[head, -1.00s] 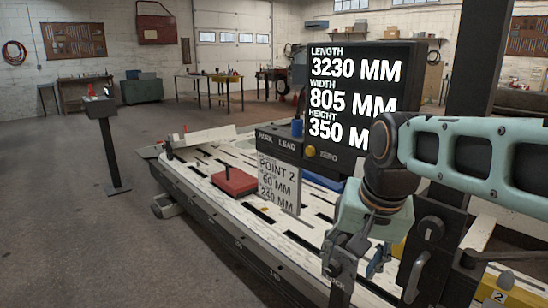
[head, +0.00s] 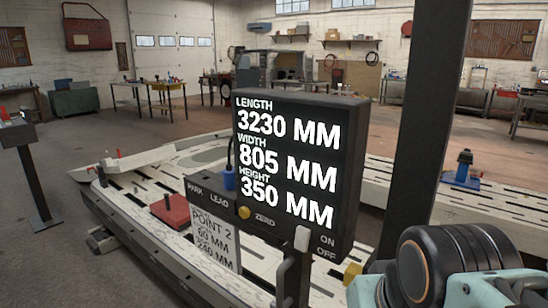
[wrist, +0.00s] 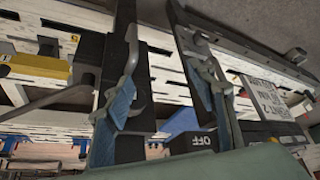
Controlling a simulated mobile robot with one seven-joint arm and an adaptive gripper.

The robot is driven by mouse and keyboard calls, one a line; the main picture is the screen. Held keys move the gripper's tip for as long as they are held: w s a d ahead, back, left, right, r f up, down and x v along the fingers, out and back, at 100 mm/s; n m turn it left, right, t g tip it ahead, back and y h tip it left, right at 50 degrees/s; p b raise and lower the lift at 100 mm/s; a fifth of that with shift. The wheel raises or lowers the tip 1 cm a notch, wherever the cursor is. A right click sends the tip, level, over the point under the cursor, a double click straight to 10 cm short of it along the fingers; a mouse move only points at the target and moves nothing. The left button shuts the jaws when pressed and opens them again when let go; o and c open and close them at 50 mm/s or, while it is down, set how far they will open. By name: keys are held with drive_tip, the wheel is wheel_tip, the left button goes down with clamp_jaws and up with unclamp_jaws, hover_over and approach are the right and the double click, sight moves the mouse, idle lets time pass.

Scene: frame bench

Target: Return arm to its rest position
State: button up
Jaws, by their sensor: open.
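My gripper (wrist: 162,75) shows in the wrist view with its two blue-padded fingers apart and nothing held between them. Behind the fingers lie pale slotted bench surfaces and the placard. In the head view only rounded dark and pale green parts of my arm show at the lower right. My gripper is out of that picture.
A red block (head: 170,211), a POINT 2 placard (head: 215,240) and a dark post (head: 425,110) are close. Open floor (head: 40,265) lies left.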

wheel_tip(320, 180, up, 21)
drive_tip(key=p, duration=1.8)
drive_tip(key=shift+f+p, duration=0.2)
drive_tip(key=shift+p, duration=0.1)
